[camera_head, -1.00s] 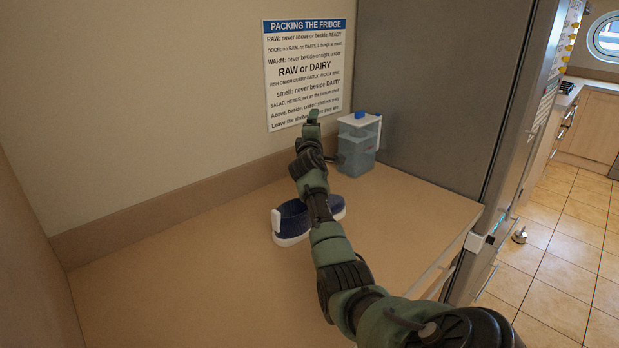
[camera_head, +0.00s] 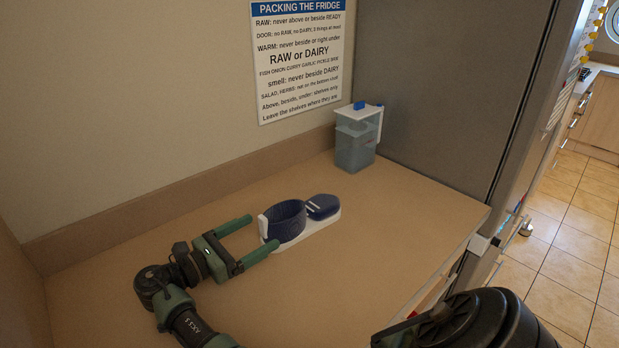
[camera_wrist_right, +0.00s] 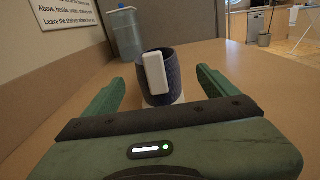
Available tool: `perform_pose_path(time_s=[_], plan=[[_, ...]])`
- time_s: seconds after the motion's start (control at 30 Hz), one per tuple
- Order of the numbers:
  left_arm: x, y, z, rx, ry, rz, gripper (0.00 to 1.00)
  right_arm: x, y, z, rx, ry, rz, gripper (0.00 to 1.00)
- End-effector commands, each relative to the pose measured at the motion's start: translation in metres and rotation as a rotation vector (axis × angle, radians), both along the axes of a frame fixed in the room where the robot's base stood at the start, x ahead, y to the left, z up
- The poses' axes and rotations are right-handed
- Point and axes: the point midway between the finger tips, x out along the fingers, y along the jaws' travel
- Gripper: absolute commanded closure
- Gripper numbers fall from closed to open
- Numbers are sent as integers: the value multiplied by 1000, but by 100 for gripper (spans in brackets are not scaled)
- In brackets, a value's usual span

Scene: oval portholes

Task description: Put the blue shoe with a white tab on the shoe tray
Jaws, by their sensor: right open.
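The blue shoe (camera_head: 289,222) stands on the counter, with a white sole and a white tab (camera_head: 263,227) at its heel end, facing my gripper. Its toe points right, away from the gripper. My right gripper (camera_head: 262,231) is open and level, its two green fingertips just at the heel, on either side of the tab. In the right wrist view the shoe (camera_wrist_right: 173,78) stands upright ahead between the fingers, with the tab (camera_wrist_right: 156,73) facing the camera. Nothing is gripped. My left gripper and the shoe tray are not in view.
A clear container with a blue-tabbed lid (camera_head: 356,140) stands at the back of the counter (camera_head: 390,230), beside a grey fridge side (camera_head: 430,90). A wall sign (camera_head: 300,60) hangs behind. The counter around the shoe is clear.

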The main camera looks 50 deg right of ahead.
Motion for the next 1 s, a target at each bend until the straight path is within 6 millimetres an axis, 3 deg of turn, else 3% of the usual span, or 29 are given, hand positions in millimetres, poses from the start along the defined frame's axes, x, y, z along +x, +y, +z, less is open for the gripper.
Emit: perform_pose_path(time_s=[0.33,0.6,0.83,0.87,1.0], plan=[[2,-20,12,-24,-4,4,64,-1,-27,5,0,-3,1,12],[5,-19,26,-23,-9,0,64,-4,-65,8,-1,-1,1,12],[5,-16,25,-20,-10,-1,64,-4,-69,6,1,-2,3,12],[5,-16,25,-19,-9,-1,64,-4,-69,6,1,-2,3,15],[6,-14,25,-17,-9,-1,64,-4,-69,6,1,-3,3,54]])
